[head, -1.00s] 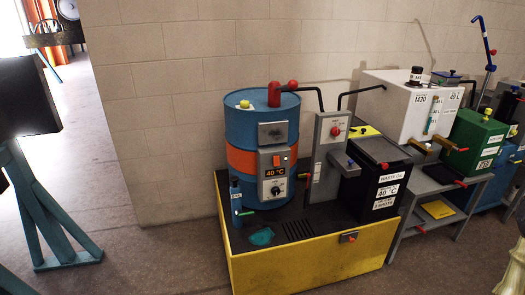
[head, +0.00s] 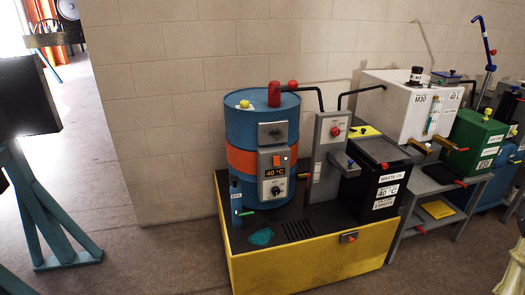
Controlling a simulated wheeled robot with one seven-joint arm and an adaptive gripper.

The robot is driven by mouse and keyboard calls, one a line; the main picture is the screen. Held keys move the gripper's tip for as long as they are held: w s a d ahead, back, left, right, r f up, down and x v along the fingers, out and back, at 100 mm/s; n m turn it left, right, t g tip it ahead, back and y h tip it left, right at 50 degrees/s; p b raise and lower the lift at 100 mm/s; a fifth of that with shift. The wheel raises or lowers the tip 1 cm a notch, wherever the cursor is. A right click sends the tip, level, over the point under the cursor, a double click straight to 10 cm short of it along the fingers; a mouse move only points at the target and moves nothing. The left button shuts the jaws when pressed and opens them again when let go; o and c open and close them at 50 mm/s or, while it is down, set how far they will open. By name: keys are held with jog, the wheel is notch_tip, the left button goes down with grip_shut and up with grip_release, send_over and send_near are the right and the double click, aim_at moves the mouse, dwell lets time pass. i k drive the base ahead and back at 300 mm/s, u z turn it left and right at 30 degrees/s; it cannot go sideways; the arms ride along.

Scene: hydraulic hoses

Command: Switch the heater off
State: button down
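The heater is an orange band (head: 241,160) around a blue drum (head: 247,123). A grey control box (head: 273,177) is fixed to the drum's front. It has a lit orange display (head: 275,172) reading 40 °C, a small orange-red switch (head: 276,160) above it and a dark round knob (head: 275,190) below. The switch's exact position is too small to tell. My gripper is not clearly visible; a pale shape at the bottom right corner cannot be identified.
The drum stands on a yellow-sided spill tray (head: 310,262) with a grey pump box (head: 327,150) and a black waste oil container (head: 377,187). A white tank (head: 398,108) and green container (head: 473,140) stand right. A teal stand (head: 52,215) is at left. Floor between is clear.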

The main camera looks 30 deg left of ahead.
aim_at(277, 160)
jog(key=u, duration=0.4)
jog(key=i, duration=0.5)
jog(key=u, duration=1.05)
